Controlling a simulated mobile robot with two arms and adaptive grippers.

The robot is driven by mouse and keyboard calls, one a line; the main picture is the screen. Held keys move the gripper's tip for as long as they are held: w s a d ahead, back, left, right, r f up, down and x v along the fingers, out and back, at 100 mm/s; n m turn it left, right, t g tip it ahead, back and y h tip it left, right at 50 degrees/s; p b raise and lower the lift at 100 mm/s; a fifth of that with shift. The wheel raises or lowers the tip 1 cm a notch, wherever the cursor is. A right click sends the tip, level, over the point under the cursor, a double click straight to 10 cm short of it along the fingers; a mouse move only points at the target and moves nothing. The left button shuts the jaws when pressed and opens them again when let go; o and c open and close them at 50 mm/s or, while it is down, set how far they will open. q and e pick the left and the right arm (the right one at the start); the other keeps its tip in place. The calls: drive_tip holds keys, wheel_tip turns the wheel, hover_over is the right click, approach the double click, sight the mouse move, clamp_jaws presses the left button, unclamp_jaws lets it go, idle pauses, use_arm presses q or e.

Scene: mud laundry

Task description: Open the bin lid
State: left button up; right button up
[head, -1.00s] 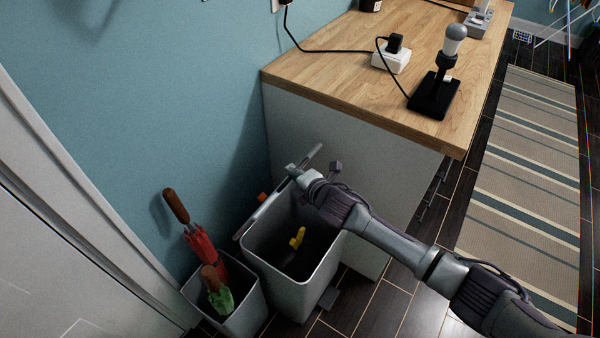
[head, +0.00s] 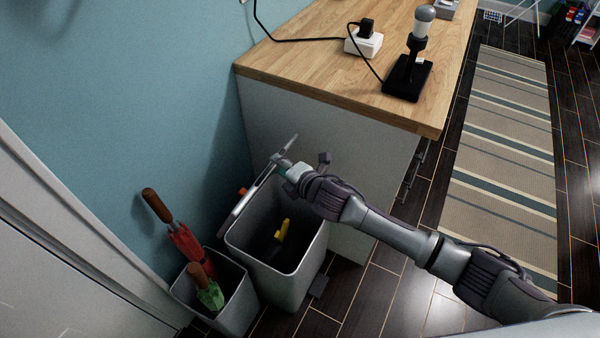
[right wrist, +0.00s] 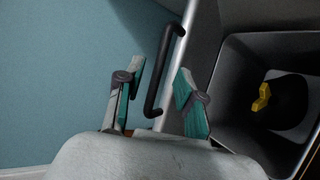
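The grey bin (head: 296,278) stands against the end of the counter, with its top uncovered and a yellow item (head: 282,230) inside. Its lid (head: 244,203) stands raised on the wall side, seen nearly edge-on. In the right wrist view the lid (right wrist: 204,45) shows as a grey panel with a dark bar handle (right wrist: 167,62). My right gripper (head: 281,163) is at the raised lid's upper part. Its fingers (right wrist: 160,92) are apart, with the handle showing between them; I cannot tell whether they touch it. My left gripper is out of view.
A smaller grey bin (head: 236,318) with a red umbrella (head: 190,246) and a green one (head: 210,295) stands left of the bin. The wooden counter (head: 310,75) carries a lamp (head: 409,75) and a white socket block (head: 364,43). A striped rug (head: 500,150) lies right.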

drive_tip(key=v, duration=0.9)
drive_tip(key=shift+w+d, duration=0.2)
drive_tip(key=shift+d, duration=0.2)
